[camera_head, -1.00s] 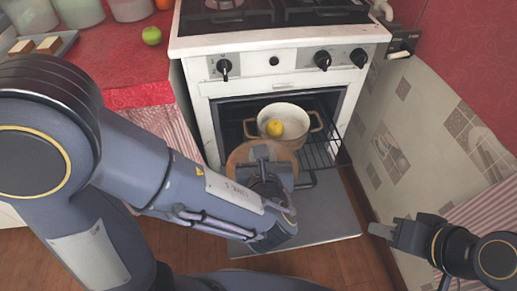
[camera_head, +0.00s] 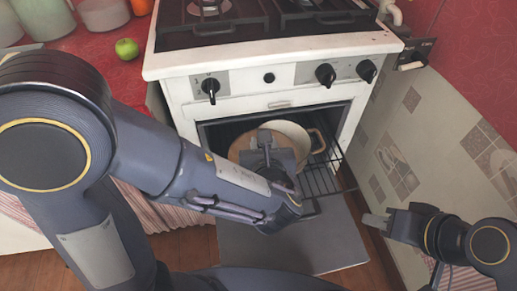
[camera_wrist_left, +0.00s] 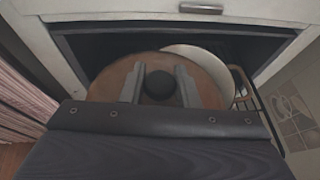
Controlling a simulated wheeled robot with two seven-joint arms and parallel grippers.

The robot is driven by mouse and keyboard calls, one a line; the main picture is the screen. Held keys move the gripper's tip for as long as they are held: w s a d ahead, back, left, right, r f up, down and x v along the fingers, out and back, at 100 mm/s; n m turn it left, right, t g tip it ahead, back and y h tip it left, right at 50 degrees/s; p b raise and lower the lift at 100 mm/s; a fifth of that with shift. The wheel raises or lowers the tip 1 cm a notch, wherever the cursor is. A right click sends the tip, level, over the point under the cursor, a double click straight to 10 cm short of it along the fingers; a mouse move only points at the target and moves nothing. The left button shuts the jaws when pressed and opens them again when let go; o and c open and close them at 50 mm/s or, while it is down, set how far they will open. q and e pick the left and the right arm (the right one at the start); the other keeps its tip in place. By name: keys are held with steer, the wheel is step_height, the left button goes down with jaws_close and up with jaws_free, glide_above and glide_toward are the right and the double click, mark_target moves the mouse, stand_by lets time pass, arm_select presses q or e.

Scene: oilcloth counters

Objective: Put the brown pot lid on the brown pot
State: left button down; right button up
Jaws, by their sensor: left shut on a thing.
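The brown pot lid (camera_head: 240,147) is held by my left gripper (camera_head: 264,139) in front of the oven opening. In the left wrist view, the fingers of my left gripper (camera_wrist_left: 159,83) are shut on the lid's round black knob (camera_wrist_left: 159,84). The lid (camera_wrist_left: 206,92) covers the left part of the brown pot (camera_wrist_left: 226,66). The pot (camera_head: 292,131) stands inside the oven, with its pale inside and right handle showing. The lid is off-centre to the left; whether it touches the pot cannot be told. My right gripper (camera_head: 376,220) is away at the right; its jaw opening is unclear.
The oven door (camera_head: 300,240) hangs open below. A wire rack (camera_head: 320,180) shows right of the pot. The white stove (camera_head: 290,75) is above, with knobs along its front. A green apple (camera_head: 127,49) sits on the red counter. A tiled wall (camera_head: 425,140) bounds the right.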

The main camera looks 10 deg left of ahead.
mark_target(277, 135)
arm_select(q)
steer(key=w+d, duration=0.1)
steer(key=w, duration=0.1)
steer(key=w+d+f+b, duration=0.1)
steer(key=w, duration=0.1)
steer(key=w+d+f, duration=0.1)
steer(key=shift+w+f, duration=0.1)
steer(key=shift+w, duration=0.3)
steer(key=shift+w+d+f, duration=0.1)
steer(key=shift+w+d, duration=0.15)
steer(key=shift+w, duration=0.3)
steer(key=shift+w+d+f, duration=0.1)
steer(key=shift+w+d, duration=0.15)
steer(key=shift+w, duration=0.3)
steer(key=shift+f+b, duration=0.35)
steer(key=shift+b, duration=0.35)
steer(key=c, duration=1)
jaws_free()
steer(key=shift+c, duration=0.2)
steer(key=shift+r, duration=0.15)
step_height(277, 135, up, 6)
steer(key=p, duration=0.5)
